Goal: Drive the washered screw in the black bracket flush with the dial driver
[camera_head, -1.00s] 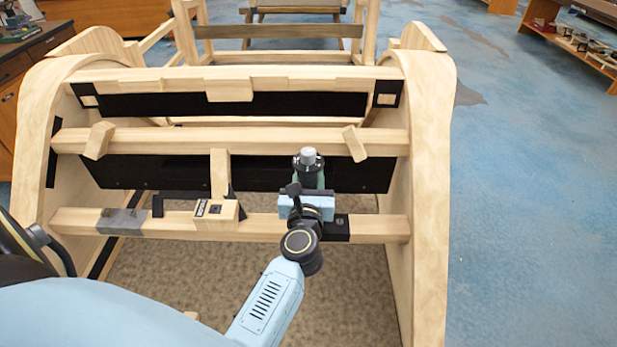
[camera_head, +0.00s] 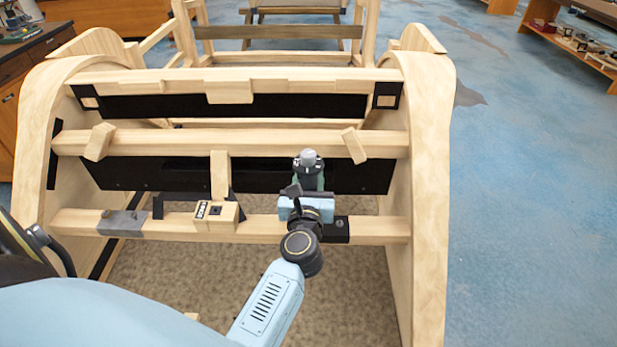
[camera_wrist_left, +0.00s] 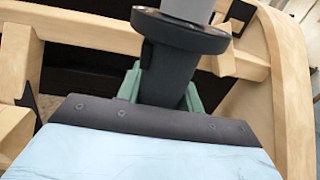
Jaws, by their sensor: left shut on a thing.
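The dial driver (camera_head: 308,159) has a grey cap above a black flanged collar. It stands roughly upright in the green fingers of my left gripper (camera_head: 311,182), above the front rail. In the left wrist view the gripper (camera_wrist_left: 163,92) is shut around the driver's dark body (camera_wrist_left: 168,72), with the grey cap cut off at the top. The black bracket (camera_head: 336,230) sits on the front rail, partly behind my wrist. A small dark spot shows on its right part. The washered screw and the driver's tip are hidden. My right gripper is not in view.
The wooden front rail (camera_head: 375,228) also bears a grey sleeve (camera_head: 122,223) and a small wooden block with dark slots (camera_head: 215,215). Curved wooden side panels (camera_head: 430,190) stand at both ends. A middle rail (camera_head: 250,142) with slanted blocks lies behind the driver.

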